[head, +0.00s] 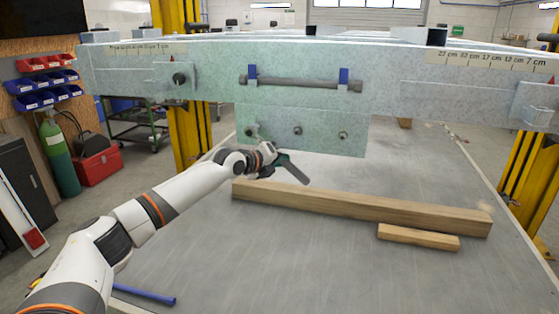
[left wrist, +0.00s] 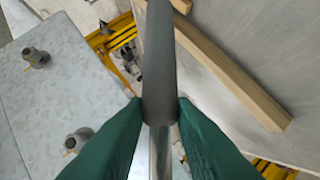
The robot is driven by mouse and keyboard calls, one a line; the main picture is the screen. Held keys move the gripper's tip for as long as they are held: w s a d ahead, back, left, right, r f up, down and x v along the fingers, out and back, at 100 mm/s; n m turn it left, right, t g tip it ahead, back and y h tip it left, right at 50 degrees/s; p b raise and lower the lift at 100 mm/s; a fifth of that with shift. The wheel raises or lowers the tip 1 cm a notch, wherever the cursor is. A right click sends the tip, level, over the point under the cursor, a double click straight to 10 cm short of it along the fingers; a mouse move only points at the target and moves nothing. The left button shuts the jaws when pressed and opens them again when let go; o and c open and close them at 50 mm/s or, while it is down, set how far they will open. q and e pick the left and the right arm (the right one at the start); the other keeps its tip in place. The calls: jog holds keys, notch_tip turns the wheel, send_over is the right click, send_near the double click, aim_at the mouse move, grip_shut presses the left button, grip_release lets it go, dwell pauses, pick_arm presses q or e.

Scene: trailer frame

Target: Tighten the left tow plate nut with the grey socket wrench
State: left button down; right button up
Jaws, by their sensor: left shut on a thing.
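The tow plate (head: 318,146) hangs from the middle of the trailer's front beam. It carries a left nut (head: 249,131), a middle nut (head: 297,130) and a right nut (head: 343,134). My left gripper (head: 281,159) is just below the plate's lower left part, with green fingers shut on the grey socket wrench (head: 297,174). The wrench's grey bar runs between the fingers in the left wrist view (left wrist: 160,62). Its socket end is not clearly seen. Two nuts show at the left of that view, apart from the fingers. My right gripper is out of view.
A long grey bar (head: 300,83) rests in two blue holders on the beam (head: 420,85). A long wooden beam (head: 360,205) and a short block (head: 418,237) lie below. A blue bar (head: 145,295) lies at lower left. Yellow posts (head: 187,135) stand at both sides.

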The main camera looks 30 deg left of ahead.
pick_arm(q)
jog(key=shift+s+a+f+m+g+y+p, duration=0.15)
jog(key=shift+a+f+m+g+y+p, duration=0.15)
jog(key=shift+a+f+m+y+p, duration=0.25)
